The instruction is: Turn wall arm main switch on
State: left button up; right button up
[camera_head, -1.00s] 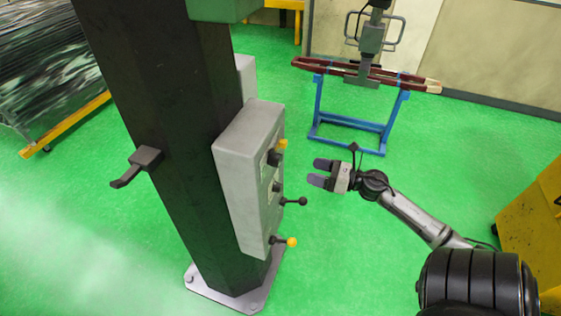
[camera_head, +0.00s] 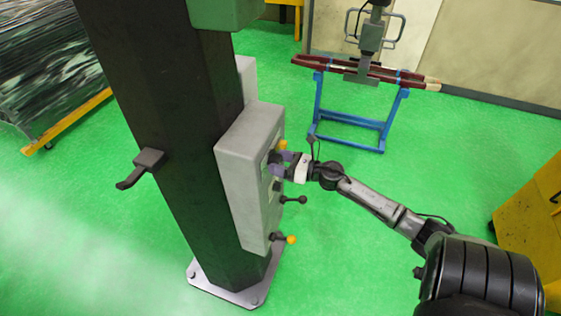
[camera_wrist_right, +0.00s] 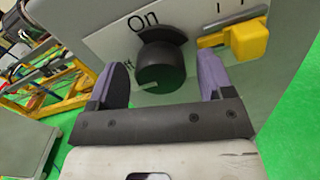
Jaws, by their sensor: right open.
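The grey control box (camera_head: 243,172) is fixed to the dark column. A round black switch knob (camera_wrist_right: 163,62) shows in the right wrist view, with "On" printed above it and another label partly hidden at its left. My right gripper (camera_head: 281,163) is at the front face of the box; it also shows in the right wrist view (camera_wrist_right: 160,88). Its two purple fingers are open, one on each side of the knob. I cannot tell whether they touch it. In the head view the knob is hidden by the gripper. My left gripper is not in view.
A yellow-ended lever (camera_head: 283,145) sits close above my right gripper; its yellow end (camera_wrist_right: 247,40) is near the right finger. A black-ended lever (camera_head: 301,199) and another yellow-ended lever (camera_head: 291,239) stick out below. A blue stand (camera_head: 350,116) is behind on open green floor.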

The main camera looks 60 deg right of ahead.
jog(key=c, duration=0.9)
